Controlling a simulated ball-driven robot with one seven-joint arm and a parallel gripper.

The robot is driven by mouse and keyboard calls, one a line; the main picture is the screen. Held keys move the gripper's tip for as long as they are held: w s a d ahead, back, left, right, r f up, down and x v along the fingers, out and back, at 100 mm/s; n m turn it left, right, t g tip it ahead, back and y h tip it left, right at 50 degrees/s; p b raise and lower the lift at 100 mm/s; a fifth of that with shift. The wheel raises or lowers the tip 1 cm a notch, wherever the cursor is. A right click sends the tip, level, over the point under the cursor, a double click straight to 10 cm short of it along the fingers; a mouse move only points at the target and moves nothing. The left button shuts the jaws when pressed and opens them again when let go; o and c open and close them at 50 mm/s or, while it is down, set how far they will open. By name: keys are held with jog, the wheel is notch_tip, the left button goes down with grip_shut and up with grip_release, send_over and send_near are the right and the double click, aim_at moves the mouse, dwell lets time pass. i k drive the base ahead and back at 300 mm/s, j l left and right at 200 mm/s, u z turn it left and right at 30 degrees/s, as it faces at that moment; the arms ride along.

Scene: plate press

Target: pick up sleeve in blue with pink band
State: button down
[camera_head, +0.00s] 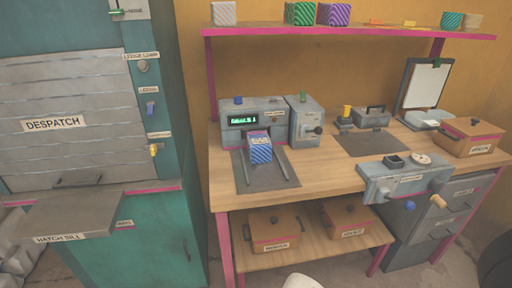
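The sleeve in blue with a pink band (260,152) is a small striped box-like block. It stands on the dark grey mat (262,184) in front of the grey machine with a green display (242,120). Its front and top show; its back is hidden against the machine side. My gripper is not in view, and nothing is seen touching the sleeve.
The shelf (350,31) above holds a white, a green and a purple block. Right of the machine are a grey lever box (304,122), a second dark mat (370,143) and a clamp-like station (405,179). The dispatch hatch sill (75,214) juts out left.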

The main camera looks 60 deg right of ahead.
aim_at(259, 147)
jog(key=z, duration=1.9)
jog(key=u, duration=0.45)
